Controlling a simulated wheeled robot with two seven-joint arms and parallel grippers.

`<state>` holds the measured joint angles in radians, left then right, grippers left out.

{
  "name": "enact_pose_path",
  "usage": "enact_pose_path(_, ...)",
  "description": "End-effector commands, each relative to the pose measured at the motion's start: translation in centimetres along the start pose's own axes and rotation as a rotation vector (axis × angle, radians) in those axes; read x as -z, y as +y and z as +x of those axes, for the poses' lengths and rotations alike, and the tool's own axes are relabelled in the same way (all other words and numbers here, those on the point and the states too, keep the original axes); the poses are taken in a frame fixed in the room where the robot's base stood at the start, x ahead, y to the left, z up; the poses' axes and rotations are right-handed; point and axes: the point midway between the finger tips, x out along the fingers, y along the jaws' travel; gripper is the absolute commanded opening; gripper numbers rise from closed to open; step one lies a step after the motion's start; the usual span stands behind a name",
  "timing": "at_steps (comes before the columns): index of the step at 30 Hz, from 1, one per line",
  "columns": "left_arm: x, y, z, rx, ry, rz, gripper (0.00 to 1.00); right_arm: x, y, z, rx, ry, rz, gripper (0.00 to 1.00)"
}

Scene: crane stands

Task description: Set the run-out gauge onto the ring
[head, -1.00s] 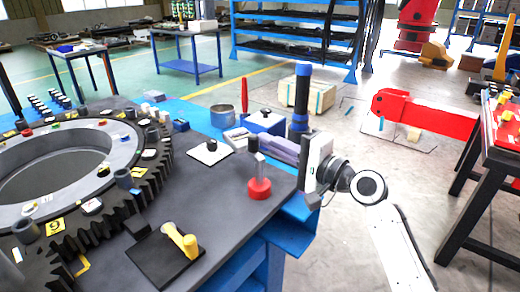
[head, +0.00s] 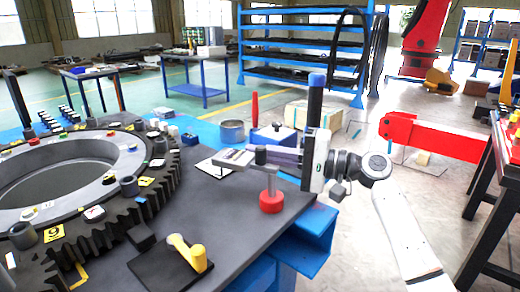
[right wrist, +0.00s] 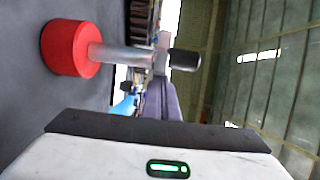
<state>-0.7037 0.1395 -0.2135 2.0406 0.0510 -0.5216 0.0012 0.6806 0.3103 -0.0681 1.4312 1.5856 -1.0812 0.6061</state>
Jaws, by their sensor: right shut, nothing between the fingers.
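The ring (head: 150,200) is a large dark toothed gear ring with a grey inner ring, lying on the bench at the left in the head view. A red round base with an upright metal post (head: 271,200) stands near the bench's right edge; it may be the gauge, but I cannot tell for sure. It also shows in the right wrist view (right wrist: 72,48), with a black knob at the post's end. My right gripper (head: 262,154) is shut and empty, its fingers at the height of the post's top. Whether they touch it is unclear. My left gripper is out of view.
A yellow handle on a black plate (head: 188,252) lies at the front of the bench. A white plate (head: 212,168), a metal cup (head: 232,131) and a blue box (head: 274,138) stand behind the post. Small parts and yellow tags sit on the ring.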

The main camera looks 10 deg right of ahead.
Motion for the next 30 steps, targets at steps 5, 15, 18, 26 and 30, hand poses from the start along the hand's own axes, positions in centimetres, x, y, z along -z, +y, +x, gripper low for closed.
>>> enact_pose_path(5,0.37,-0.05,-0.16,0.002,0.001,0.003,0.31,-0.49,-0.03,0.55,0.000,-0.004,0.000,0.00)
enact_pose_path(15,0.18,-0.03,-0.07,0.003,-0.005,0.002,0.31,-0.67,0.06,0.73,-0.001,-0.003,0.000,0.00)
enact_pose_path(18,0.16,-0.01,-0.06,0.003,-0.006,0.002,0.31,-0.68,0.06,0.74,-0.001,-0.003,0.000,0.00)
enact_pose_path(26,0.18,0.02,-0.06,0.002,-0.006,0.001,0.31,-0.69,0.08,0.75,-0.001,-0.003,0.000,0.00)
enact_pose_path(30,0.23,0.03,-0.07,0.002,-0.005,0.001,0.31,-0.69,0.08,0.75,-0.001,-0.003,0.000,0.00)
